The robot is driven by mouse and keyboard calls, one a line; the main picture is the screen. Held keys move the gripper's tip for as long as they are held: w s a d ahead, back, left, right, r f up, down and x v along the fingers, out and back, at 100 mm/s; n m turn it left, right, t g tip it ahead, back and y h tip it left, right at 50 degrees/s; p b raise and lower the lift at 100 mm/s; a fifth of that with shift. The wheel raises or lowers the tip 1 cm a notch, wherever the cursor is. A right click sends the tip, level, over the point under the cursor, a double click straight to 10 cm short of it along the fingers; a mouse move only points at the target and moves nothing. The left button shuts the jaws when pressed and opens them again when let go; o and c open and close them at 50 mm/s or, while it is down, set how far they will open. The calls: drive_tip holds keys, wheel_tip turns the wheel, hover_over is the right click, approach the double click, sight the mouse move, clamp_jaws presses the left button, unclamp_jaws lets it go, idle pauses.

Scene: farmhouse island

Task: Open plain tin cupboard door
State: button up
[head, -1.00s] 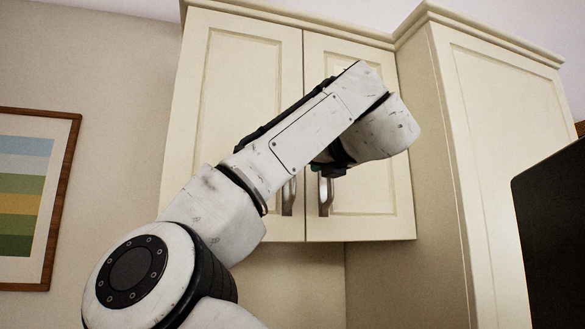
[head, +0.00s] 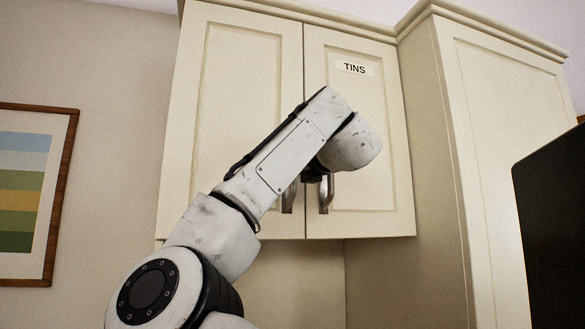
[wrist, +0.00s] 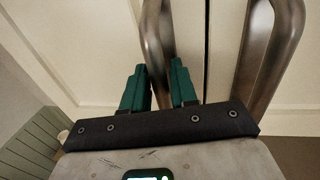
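The cupboard has two cream doors, both shut. The right door (head: 385,130) bears a TINS label (head: 354,68); the left door (head: 240,110) has no label in sight. Each has a metal handle at its lower inner edge: left handle (head: 289,197) and right handle (head: 326,194). My gripper is mostly hidden behind my arm in the head view. In the wrist view my gripper (wrist: 158,80) is open, its green fingertips close to the left handle (wrist: 157,40), which lines up with the gap between them. Contact cannot be told. The right handle (wrist: 268,50) stands clear to the right.
A tall cream cabinet (head: 490,150) juts out to the right of the right door. A dark panel (head: 550,220) stands at the right edge. A framed striped picture (head: 62,200) hangs on the left wall. Open space lies under the cupboard.

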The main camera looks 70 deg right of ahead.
clamp_jaws()
drive_tip(key=shift+a, duration=0.15)
